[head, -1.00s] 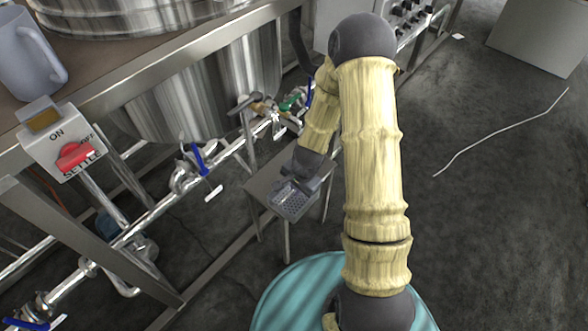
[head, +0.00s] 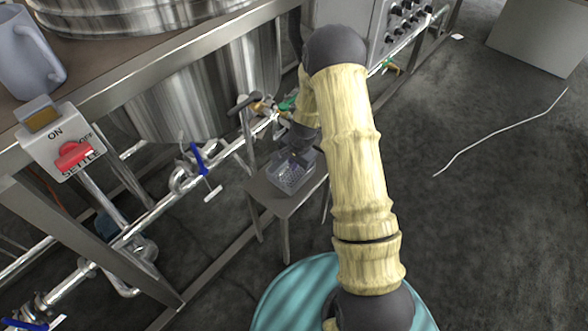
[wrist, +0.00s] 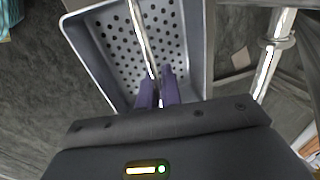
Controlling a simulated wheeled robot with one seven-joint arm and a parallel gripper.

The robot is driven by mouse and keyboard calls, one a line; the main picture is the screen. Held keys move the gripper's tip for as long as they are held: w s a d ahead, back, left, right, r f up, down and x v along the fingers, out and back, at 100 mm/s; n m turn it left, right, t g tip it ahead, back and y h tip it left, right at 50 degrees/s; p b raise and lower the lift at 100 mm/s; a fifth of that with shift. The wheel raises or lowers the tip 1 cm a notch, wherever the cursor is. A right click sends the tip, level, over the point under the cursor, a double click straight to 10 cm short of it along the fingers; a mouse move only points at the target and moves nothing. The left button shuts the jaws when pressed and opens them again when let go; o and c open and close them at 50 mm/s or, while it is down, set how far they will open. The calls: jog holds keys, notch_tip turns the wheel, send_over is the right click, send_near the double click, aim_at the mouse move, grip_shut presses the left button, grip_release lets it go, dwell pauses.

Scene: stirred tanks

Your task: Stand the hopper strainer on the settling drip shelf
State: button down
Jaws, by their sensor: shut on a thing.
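The hopper strainer (head: 290,180) is a grey tray with a perforated floor and a bar across it. In the wrist view the strainer (wrist: 185,45) fills the upper middle. My gripper (wrist: 158,92) is shut on its bar, with purple fingers either side of it. In the head view my gripper (head: 300,158) is at the strainer's far side, partly hidden by my arm. The strainer looks about level over the small steel drip shelf (head: 284,208); I cannot tell whether it touches the top.
Valves and pipes (head: 205,170) run behind the shelf, under a large steel tank (head: 200,85). A switch box with a red handle (head: 72,155) and a grey mug (head: 28,55) are at the left. The floor at right is open, with a thin pale line (head: 500,130).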

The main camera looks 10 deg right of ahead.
aim_at(299, 175)
jog(key=shift+f, duration=1.45)
jog(key=shift+f+b, duration=0.1)
jog(key=shift+b, duration=0.2)
jog(key=c, duration=1.6)
grip_release()
jog(key=r+p, duration=0.1)
jog(key=r, duration=0.3)
jog(key=s+d+r+p, duration=0.1)
jog(key=r, duration=0.3)
jog(key=s+r+p, duration=0.1)
jog(key=r, duration=0.3)
jog(key=shift+d, duration=0.2)
